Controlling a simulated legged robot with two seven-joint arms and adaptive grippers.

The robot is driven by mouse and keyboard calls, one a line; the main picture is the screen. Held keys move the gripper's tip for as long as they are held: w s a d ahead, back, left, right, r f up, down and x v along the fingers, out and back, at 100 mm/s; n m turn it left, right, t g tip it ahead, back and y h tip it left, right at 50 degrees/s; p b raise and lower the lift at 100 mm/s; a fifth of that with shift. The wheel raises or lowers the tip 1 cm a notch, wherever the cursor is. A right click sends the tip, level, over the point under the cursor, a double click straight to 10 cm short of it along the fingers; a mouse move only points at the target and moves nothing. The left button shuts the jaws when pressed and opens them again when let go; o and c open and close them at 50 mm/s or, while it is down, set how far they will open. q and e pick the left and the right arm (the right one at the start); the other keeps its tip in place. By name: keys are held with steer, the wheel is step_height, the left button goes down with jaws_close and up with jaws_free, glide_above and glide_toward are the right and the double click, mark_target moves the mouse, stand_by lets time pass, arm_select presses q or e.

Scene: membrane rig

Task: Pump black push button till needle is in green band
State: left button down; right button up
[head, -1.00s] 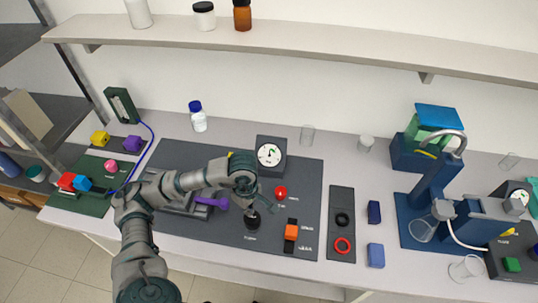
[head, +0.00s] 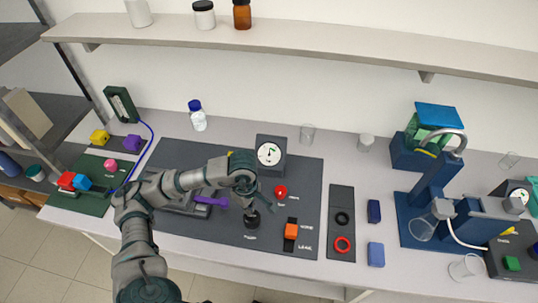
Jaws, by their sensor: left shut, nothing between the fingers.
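The black push button (head: 251,222) stands on the dark rig panel (head: 215,240), left of an orange slider. My left gripper (head: 254,208) points down just over the button, with its fingers shut and empty. The gripper partly covers the button's top, and I cannot tell whether they touch. The round gauge (head: 269,154) has a white dial in a dark box at the back of the panel. Its needle and a small green mark show near the dial's middle, but they are too small to read exactly. My right gripper is not in view.
A red knob (head: 281,192) and the orange slider (head: 291,231) are right of the gripper. A purple lever (head: 212,202) is to its left. A strip with black and red rings (head: 342,244) lies further right. A blue-capped bottle (head: 198,116) stands behind.

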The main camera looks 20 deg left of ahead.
arm_select(q)
steer(key=shift+f+b, duration=0.5)
steer(key=shift+b, duration=0.05)
steer(key=shift+f+b, duration=0.75)
steer(key=shift+b, duration=0.05)
steer(key=shift+f+b, duration=0.9)
steer(key=shift+r+p, duration=1.1)
steer(key=shift+r, duration=1.1)
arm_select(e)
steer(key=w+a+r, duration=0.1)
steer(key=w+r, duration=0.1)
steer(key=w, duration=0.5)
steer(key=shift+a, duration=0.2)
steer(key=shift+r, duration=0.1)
